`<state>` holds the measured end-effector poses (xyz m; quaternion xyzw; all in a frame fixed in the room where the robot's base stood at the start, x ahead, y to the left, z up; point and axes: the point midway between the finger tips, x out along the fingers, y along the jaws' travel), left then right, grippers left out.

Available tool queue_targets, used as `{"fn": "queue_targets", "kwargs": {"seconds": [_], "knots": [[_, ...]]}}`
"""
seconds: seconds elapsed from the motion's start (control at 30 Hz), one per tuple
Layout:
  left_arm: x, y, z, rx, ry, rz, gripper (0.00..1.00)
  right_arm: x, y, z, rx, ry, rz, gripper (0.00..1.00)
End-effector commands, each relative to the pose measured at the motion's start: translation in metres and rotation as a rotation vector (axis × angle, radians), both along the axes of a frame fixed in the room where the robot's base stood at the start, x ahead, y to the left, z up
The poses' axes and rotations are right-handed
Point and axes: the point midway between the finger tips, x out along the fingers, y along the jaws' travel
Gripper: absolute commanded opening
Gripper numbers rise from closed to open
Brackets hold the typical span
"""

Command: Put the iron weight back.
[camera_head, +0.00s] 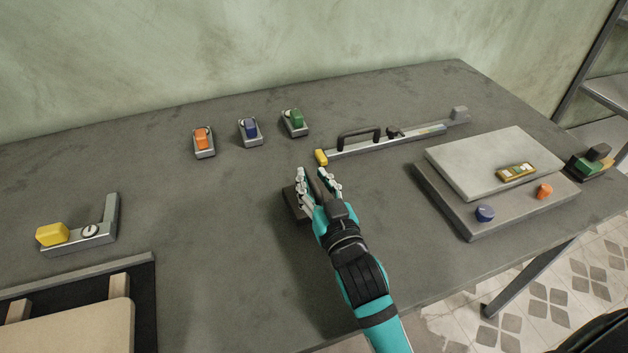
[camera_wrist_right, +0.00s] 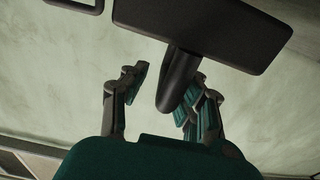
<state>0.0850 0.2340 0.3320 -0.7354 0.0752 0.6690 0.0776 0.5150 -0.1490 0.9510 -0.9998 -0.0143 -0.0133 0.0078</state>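The iron weight looks like a dark slab with a black loop handle. In the head view the weight (camera_head: 296,206) is partly hidden at the left side of my right gripper (camera_head: 318,182). In the right wrist view the slab of the weight (camera_wrist_right: 215,30) is at the top, and its handle comes down between the fingers of my right gripper (camera_wrist_right: 165,95). Background shows between the left finger and the handle; the right finger is close to the handle, and contact is unclear. I cannot tell whether the weight rests on the table. My left gripper is not in view.
A metal slide with a black handle (camera_head: 358,138) lies behind the gripper. Orange (camera_head: 203,142), blue (camera_head: 249,131) and green (camera_head: 294,122) switches stand at the back. A stepped grey platform (camera_head: 470,165) is at right, a yellow-ended bracket (camera_head: 85,233) at left. The table (camera_head: 215,230) between is clear.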

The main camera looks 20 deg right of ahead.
Motion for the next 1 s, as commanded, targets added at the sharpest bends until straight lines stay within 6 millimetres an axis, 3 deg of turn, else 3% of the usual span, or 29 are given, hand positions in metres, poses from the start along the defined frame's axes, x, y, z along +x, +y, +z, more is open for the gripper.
{"fn": "queue_targets", "kwargs": {"seconds": [0.03, 0.5, 0.67, 1.0], "knots": [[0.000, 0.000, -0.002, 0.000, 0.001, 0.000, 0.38, -0.001, 0.001, -0.019, 0.005, 0.041, 0.002, 0.37], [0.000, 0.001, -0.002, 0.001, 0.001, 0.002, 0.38, -0.001, 0.001, -0.019, 0.008, 0.041, 0.003, 0.38], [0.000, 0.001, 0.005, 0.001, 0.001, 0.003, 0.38, -0.001, 0.001, -0.004, 0.008, 0.039, 0.003, 0.38], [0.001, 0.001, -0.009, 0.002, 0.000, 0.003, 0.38, -0.075, -0.001, -0.007, 0.005, 0.038, 0.002, 0.38]]}}
